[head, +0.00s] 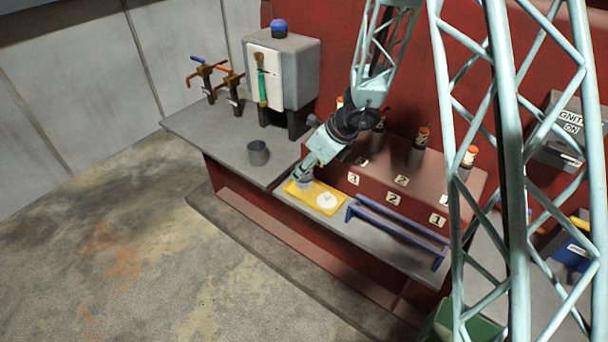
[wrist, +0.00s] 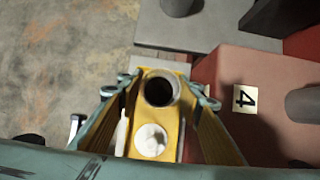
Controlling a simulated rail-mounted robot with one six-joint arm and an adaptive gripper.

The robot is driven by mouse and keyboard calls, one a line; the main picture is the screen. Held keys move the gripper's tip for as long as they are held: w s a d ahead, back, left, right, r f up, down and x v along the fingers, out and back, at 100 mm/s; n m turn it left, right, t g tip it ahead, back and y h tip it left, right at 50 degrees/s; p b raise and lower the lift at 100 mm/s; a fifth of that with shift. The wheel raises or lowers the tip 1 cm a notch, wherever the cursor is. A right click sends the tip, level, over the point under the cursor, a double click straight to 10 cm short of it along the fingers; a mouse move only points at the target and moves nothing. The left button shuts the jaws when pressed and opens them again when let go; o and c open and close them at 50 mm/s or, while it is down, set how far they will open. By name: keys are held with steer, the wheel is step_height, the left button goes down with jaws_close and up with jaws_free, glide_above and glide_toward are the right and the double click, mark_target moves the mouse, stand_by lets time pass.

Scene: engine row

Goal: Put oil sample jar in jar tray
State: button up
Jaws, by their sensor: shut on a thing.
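My gripper (head: 304,174) points down over the left end of the yellow jar tray (head: 313,195). It is shut on a small grey open-topped jar (head: 304,184). In the wrist view the jar (wrist: 160,90) stands upright between the two fingers, with its dark inside showing. The jar is at the tray's left end in the head view; I cannot tell whether its base touches the tray. A white round piece (head: 327,201) lies on the tray beside the jar, and it also shows in the wrist view (wrist: 150,140). The fingers hide part of the tray.
A grey cup (head: 258,153) stands on the bench to the left. A blue rail (head: 397,229) lies to the right of the tray. A red block with numbered plates (head: 401,181) stands close behind the tray. A grey tank (head: 282,72) and two taps are at the back left.

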steer(key=shift+f, duration=0.95)
steer(key=shift+f+b, duration=0.15)
steer(key=shift+b, duration=0.3)
steer(key=o, duration=1)
steer(key=shift+s+d+r+p, duration=0.1)
steer(key=shift+d+r+p, duration=0.1)
steer(key=shift+r+p, duration=0.3)
steer(key=p+v, duration=0.2)
steer(key=v, duration=0.9)
steer(key=shift+p, duration=0.3)
steer(key=shift+r, duration=0.2)
